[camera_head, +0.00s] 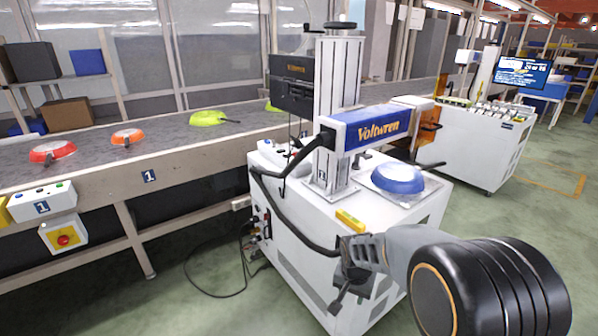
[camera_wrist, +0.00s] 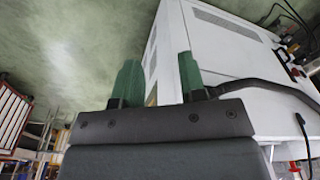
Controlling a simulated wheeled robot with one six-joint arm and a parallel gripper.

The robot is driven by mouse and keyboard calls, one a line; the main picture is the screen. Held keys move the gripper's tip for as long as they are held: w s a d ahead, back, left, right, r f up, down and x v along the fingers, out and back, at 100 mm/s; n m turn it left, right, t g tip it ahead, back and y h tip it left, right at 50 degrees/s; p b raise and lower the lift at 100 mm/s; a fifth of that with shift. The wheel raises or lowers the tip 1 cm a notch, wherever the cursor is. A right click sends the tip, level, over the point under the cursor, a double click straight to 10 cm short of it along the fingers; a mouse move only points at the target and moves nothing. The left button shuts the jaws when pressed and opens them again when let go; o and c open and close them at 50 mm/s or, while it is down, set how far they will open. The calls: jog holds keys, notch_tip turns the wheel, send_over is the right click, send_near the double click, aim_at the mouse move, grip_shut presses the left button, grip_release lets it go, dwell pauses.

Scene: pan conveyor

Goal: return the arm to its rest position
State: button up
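My gripper (camera_head: 343,290) is in the lower middle of the head view, in front of the white laser machine (camera_head: 300,225) and below its top. In the wrist view my gripper (camera_wrist: 160,85) shows two green fingers standing apart with nothing between them. The machine's white side (camera_wrist: 225,45) fills the right behind the fingers. A blue pan (camera_head: 398,179) lies upside down on the machine's top plate, apart from my gripper.
The conveyor (camera_head: 185,160) runs along the back left, carrying red (camera_head: 52,151), orange (camera_head: 127,136) and yellow-green (camera_head: 208,118) pans. A black cable (camera_head: 215,294) lies on the floor. Green floor (camera_head: 480,215) is open at the right, before another white machine (camera_head: 475,140).

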jog(key=s+r+n+t+p, duration=0.1)
jog(key=s+r+p, duration=0.3)
jog(key=r, duration=0.5)
jog(key=s+d+r+n+p, duration=0.1)
jog(key=s+r+p, duration=0.3)
jog(key=r, duration=0.5)
jog(key=s+d+r+n+t+p, duration=0.1)
jog(key=s+r+n+p, duration=0.2)
jog(key=r, duration=0.6)
jog(key=shift+s+d+t+y+p, duration=0.25)
jog(key=shift+s+p, duration=0.4)
jog(key=shift+s, duration=0.6)
